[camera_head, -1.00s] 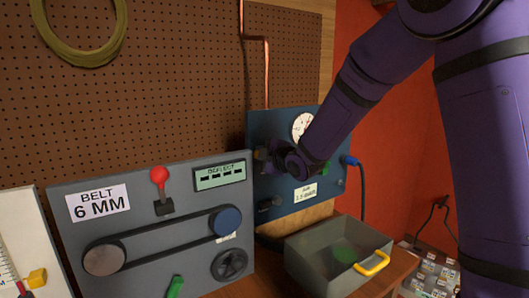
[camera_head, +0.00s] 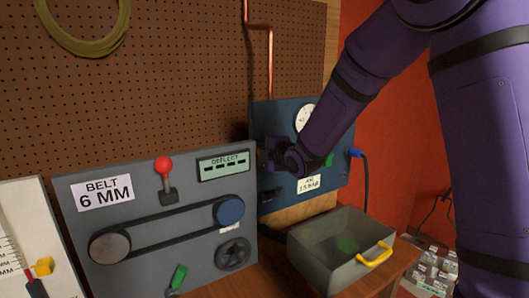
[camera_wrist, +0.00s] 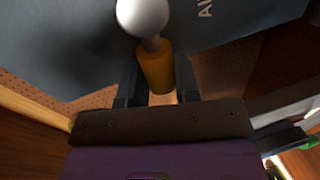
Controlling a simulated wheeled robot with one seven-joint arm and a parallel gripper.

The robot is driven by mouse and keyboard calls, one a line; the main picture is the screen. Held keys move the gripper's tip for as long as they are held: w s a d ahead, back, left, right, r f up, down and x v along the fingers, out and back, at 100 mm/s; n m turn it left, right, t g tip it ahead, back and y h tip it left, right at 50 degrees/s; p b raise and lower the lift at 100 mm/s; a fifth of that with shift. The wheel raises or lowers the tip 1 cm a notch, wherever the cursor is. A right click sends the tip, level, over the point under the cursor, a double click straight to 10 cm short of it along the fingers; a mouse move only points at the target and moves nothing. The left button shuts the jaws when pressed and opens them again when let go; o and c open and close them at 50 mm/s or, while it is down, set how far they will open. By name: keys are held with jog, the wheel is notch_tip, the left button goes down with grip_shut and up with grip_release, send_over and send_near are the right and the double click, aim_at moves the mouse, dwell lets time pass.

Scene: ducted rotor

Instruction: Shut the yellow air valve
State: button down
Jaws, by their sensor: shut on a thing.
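In the wrist view the yellow air valve's handle (camera_wrist: 157,68) has a yellow sleeve on a short metal stem, with a pale round knob (camera_wrist: 143,16) beyond it. My gripper (camera_wrist: 158,88) has one finger on each side of the yellow sleeve and is shut on it. In the head view my gripper (camera_head: 268,153) is at the left part of the blue air panel (camera_head: 335,182). My wrist and forearm hide the valve there.
A white gauge (camera_head: 305,118) sits on the blue panel, partly behind my arm. A grey bin (camera_head: 318,262) with a yellow handle (camera_head: 374,255) stands below. The grey belt panel (camera_head: 130,195) with a red-knobbed lever (camera_head: 163,165) is close on the left.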

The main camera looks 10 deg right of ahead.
jog(key=c, duration=0.8)
grip_release()
jog(key=shift+c, duration=0.2)
jog(key=v, duration=1)
jog(key=shift+s, duration=0.35)
jog(key=shift+d+r, duration=0.1)
jog(key=shift+d, duration=0.05)
jog(key=shift+c, duration=0.3)
